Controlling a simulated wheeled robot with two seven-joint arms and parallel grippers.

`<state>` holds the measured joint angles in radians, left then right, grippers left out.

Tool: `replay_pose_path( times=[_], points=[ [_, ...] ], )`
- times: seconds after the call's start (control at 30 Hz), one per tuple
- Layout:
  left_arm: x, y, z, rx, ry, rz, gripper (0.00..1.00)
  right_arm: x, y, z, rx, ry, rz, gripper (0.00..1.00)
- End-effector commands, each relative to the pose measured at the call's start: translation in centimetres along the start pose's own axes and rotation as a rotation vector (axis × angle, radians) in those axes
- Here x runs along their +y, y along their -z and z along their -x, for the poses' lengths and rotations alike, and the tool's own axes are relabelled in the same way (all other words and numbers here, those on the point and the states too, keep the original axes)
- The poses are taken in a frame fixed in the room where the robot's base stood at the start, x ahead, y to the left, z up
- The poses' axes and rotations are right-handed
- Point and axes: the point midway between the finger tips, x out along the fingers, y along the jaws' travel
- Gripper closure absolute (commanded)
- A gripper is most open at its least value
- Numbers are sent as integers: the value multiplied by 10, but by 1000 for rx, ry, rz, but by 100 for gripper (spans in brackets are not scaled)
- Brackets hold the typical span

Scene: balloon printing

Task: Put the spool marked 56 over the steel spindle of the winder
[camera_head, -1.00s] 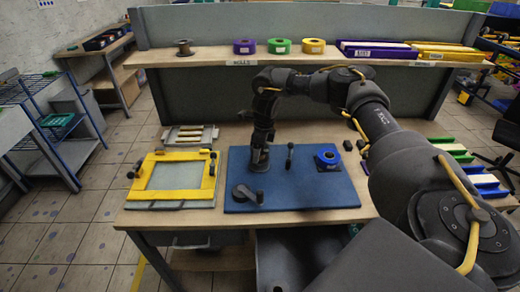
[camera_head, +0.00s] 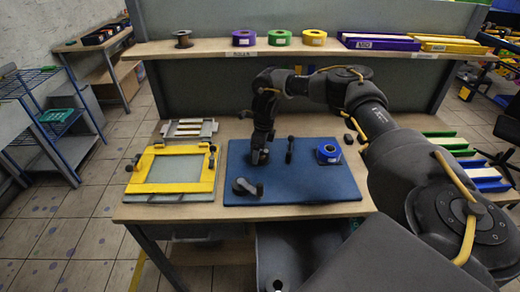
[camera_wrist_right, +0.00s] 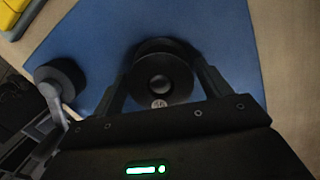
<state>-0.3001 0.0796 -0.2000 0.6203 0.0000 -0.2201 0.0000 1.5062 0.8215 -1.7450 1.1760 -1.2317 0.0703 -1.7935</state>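My right gripper (camera_head: 260,155) points down, low over the blue board on the table. In the right wrist view its two fingers (camera_wrist_right: 162,82) lie against either side of a dark spool (camera_wrist_right: 161,72). The spool has a round centre and a small pale mark that looks like 56. I cannot tell whether it rests on the board or whether a steel spindle is under it; the spool and gripper hide that spot. The board (camera_head: 300,192) carries a dark crank (camera_head: 244,187) at front left, a dark post (camera_head: 289,150) and a blue roll (camera_head: 328,154). My left gripper is out of view.
A yellow frame (camera_head: 206,186) lies left of the board, with a small rack (camera_head: 190,128) behind it. The shelf (camera_head: 215,54) holds another dark spool (camera_head: 183,38), coloured rolls and trays. Green and blue trays (camera_head: 485,178) stand on the right.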

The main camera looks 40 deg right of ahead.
Motion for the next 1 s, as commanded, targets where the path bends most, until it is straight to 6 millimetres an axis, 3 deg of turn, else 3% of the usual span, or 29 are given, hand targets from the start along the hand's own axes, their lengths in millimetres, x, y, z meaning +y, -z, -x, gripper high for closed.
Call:
replay_pose_path(
  times=[0.1,0.47,0.87,1.0],
  points=[
    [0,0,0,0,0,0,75,0,0,0,0,0,0,12],
    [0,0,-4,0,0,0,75,0,-1,9,-3,0,0,12],
    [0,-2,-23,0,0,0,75,0,0,83,-4,2,0,12],
    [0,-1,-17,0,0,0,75,0,0,102,-1,2,1,12]
  ],
)
